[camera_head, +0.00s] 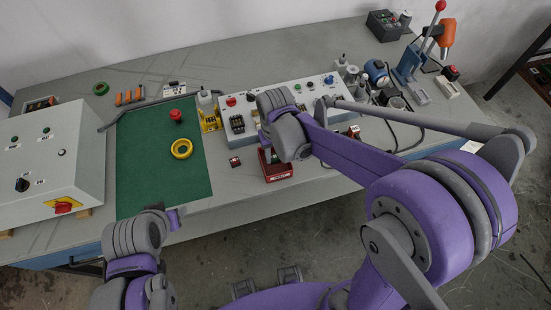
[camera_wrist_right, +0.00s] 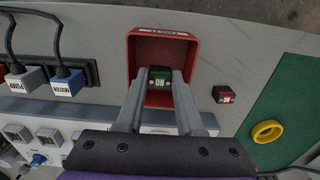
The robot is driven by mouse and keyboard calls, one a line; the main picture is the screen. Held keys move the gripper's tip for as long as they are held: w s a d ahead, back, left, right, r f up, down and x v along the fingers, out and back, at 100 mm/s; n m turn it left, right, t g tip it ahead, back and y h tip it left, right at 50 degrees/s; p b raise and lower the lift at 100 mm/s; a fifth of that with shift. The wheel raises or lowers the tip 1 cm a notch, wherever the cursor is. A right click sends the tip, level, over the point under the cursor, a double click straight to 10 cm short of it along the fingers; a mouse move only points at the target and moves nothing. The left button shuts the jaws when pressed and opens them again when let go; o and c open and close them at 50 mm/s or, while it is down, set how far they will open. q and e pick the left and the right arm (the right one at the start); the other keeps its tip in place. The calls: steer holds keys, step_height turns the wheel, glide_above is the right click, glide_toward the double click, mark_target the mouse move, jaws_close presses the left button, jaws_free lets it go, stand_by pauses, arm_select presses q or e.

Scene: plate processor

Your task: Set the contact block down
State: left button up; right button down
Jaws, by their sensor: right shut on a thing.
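The contact block (camera_wrist_right: 160,78), green and black with a white "NO" label, sits between the fingertips of my right gripper (camera_wrist_right: 159,86) in the right wrist view. The gripper is shut on it. Block and fingertips are over the open red bin (camera_wrist_right: 133,62); how deep they reach cannot be told. The bin also shows in the head view (camera_head: 279,174), below my right gripper (camera_head: 267,146), whose wrist hides the block there. My left gripper (camera_head: 176,214) is at the front edge of the table, left of the bin; its jaws are not clear.
A second block (camera_wrist_right: 223,94), black with a red part, lies on the table beside the bin. A green mat (camera_head: 150,170) carries a yellow ring (camera_head: 182,149) and a red button (camera_head: 176,116). A control panel (camera_head: 300,92) stands behind the bin. Bare table lies around the second block.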

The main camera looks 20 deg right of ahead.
steer(key=shift+f, duration=1.3)
steer(key=shift+f, duration=0.2)
steer(key=c, duration=0.5)
jaws_free()
steer(key=shift+c, duration=0.2)
steer(key=shift+r, duration=0.15)
